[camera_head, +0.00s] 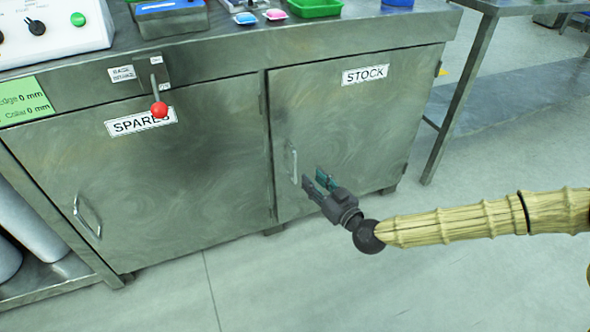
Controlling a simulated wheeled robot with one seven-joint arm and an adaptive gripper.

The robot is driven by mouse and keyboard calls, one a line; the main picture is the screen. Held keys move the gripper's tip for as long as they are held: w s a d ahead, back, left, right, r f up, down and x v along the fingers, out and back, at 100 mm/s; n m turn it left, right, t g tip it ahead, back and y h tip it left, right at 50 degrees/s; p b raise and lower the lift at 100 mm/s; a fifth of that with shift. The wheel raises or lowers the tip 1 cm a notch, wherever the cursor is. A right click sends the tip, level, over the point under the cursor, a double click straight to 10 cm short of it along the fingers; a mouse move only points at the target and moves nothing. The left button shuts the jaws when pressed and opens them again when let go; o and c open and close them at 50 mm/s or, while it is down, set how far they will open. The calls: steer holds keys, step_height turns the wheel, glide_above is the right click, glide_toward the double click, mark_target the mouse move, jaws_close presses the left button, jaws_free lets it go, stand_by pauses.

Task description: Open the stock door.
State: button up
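The stock door (345,120) is the right-hand metal cabinet door, with a white STOCK label (365,75) near its top. It looks shut, flush with the cabinet front. Its handle (291,163) is a light vertical bar at the door's left side. My gripper (312,182) is just right of the handle, in front of the door, and points toward the upper left. Its two fingers are spread apart with nothing seen between them. The handle shows to the left of the fingertips. I cannot tell the exact gap between the gripper and the door.
The spares door (180,180) is at left with its own handle (87,216). A red-knobbed lever (159,108) sticks out above it. The worktop carries a green tray (315,7) and a control box (50,30). A table leg (460,100) stands at right. The floor (290,290) in front is clear.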

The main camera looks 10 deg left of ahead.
mark_target(296, 162)
steer(key=b+x, duration=0.3)
steer(key=x, duration=0.6)
steer(key=shift+w+d+f, duration=0.1)
steer(key=shift+w, duration=0.1)
steer(key=shift+x, duration=0.9)
steer(key=shift+c, duration=0.4)
jaws_close()
